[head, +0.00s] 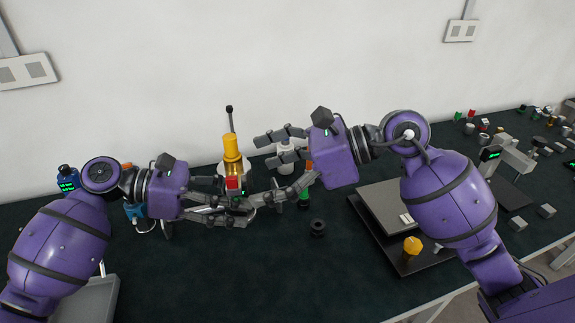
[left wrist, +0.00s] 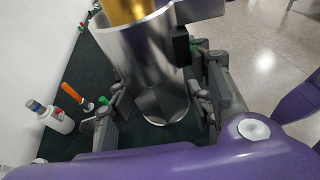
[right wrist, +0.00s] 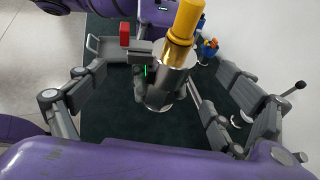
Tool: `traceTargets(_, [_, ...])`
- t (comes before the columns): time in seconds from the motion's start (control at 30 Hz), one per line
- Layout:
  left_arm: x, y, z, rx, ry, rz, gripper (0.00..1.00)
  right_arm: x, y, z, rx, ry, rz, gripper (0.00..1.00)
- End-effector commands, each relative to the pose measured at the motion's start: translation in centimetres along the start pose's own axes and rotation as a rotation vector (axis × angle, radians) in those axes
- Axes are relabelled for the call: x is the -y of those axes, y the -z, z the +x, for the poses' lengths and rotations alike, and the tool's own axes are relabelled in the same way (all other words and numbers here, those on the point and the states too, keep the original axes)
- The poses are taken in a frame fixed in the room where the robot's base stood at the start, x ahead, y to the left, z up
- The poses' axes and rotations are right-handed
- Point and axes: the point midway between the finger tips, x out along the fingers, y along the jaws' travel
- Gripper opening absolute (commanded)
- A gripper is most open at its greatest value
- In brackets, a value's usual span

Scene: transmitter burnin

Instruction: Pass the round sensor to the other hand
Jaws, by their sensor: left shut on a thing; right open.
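The round sensor (head: 233,168) is a silver cylinder with a yellow top and a red block at its side. My left gripper (head: 243,207) is shut on it and holds it upright. In the left wrist view the silver body (left wrist: 150,70) stands between the fingers. My right gripper (head: 262,168) comes in from the right, open, one finger behind and one in front near the sensor. In the right wrist view the sensor (right wrist: 165,88) lies between the spread fingers, with a visible gap on both sides. The fingers partly hide its lower part in the head view.
A lever with a black knob (head: 229,109) stands behind the sensor. A black ring (head: 318,228) lies on the dark table. A flat grey plate (head: 385,215) and a yellow knob (head: 412,246) are at right. A grey tray (head: 88,302) is at front left. The front middle is clear.

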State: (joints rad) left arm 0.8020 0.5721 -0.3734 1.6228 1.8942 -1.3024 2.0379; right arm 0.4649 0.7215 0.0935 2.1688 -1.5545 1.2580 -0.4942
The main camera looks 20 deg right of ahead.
Motion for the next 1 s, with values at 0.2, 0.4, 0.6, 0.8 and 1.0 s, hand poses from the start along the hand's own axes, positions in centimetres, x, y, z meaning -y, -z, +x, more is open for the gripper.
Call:
traceTargets(0.2, [0.0,-0.2,0.0,0.002,-0.001,0.002,0.19,0.0,-0.1,3.8,0.004,-0.002,-0.001,0.92])
traceTargets(0.4, [0.0,-0.2,0.0,0.002,-0.001,0.002,0.19,0.0,-0.1,5.6,0.002,-0.001,0.000,0.92])
traceTargets(0.6, [0.0,-0.2,0.0,0.002,-0.001,0.003,0.19,0.0,0.0,6.0,0.001,0.000,0.000,0.92])
traceTargets(0.8, [0.0,-0.2,0.0,0.002,-0.001,0.003,0.19,0.0,0.0,6.0,0.001,0.000,0.000,0.85])
traceTargets(1.0, [0.0,-0.2,0.0,0.002,-0.001,0.003,0.19,0.0,0.0,6.0,0.001,-0.001,0.000,0.59])
